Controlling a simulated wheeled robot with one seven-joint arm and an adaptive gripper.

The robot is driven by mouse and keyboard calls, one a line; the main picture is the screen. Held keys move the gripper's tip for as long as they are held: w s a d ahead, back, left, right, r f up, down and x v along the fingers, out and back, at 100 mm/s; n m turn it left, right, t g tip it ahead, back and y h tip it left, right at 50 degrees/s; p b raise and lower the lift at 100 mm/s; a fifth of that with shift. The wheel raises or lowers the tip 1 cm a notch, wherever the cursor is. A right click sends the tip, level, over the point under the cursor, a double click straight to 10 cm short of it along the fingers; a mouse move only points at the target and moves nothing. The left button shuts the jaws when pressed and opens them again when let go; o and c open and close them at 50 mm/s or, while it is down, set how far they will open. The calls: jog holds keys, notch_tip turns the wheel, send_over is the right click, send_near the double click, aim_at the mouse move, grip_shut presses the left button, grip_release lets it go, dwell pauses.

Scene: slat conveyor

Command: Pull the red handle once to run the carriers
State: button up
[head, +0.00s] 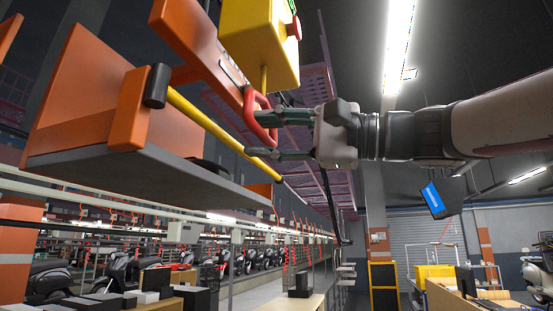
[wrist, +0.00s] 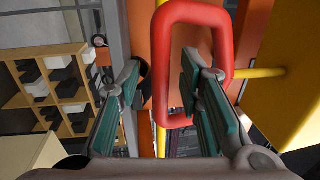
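The red handle (head: 249,105) is a rounded loop hanging below a yellow control box (head: 252,45). My gripper (head: 262,134) is level with it, coming from the right with its two green-padded fingers apart. In the wrist view the red handle (wrist: 161,75) stands upright between and around the fingertips. The right finger (wrist: 203,85) appears within or just in front of the loop, and the left finger (wrist: 117,95) is outside it, with the loop's left bar between them. I cannot tell whether either finger touches the bar. An orange carrier (head: 85,75) with a grey shelf hangs at the left.
A yellow rod (head: 215,122) runs along the carrier close to my fingers. A red button (head: 293,28) is on the yellow box. A shelf unit with boxes (wrist: 22,78) shows at the left in the wrist view. Parked scooters and tables stand lower in the background.

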jog(key=shift+c, duration=0.3)
grip_shut()
jog(key=shift+f+b, duration=2.75)
jog(key=shift+f, duration=0.4)
jog(key=shift+r+p, duration=2.2)
jog(key=shift+r, duration=0.95)
jog(key=shift+o, duration=0.3)
grip_release()
jog(key=b+v, duration=0.2)
jog(key=v, duration=0.7)
